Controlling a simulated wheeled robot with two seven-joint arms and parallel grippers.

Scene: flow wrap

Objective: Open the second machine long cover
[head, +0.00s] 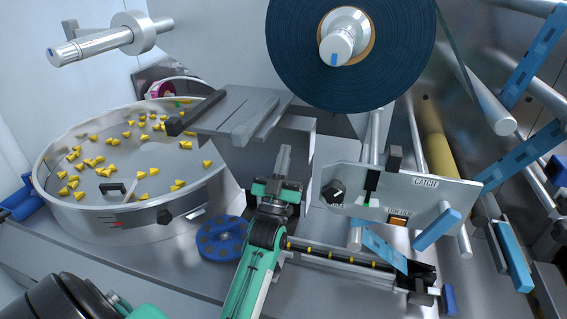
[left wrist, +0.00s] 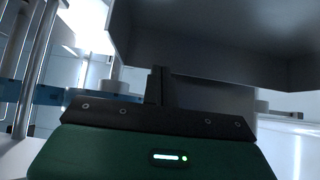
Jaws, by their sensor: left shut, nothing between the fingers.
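My left gripper (head: 284,160) is in the middle of the head view, with its fingers shut and empty, pointing away from me. It is just below and right of a flat grey cover-like plate (head: 240,112) above the machine. In the left wrist view my shut fingers (left wrist: 158,85) point up at the underside of a dark grey box-like part (left wrist: 215,40). I cannot tell whether the fingers touch it. I cannot tell for sure which part is the second machine's long cover. My right gripper does not show.
A round metal bowl (head: 130,222) with several yellow pieces stands at the left. A large dark blue film roll (head: 290,60) hangs above. A metal plate marked CATCH (head: 440,195) and a narrow rail with yellow pieces (head: 335,254) are at the right. A blue disc (head: 222,240) lies beside my left arm.

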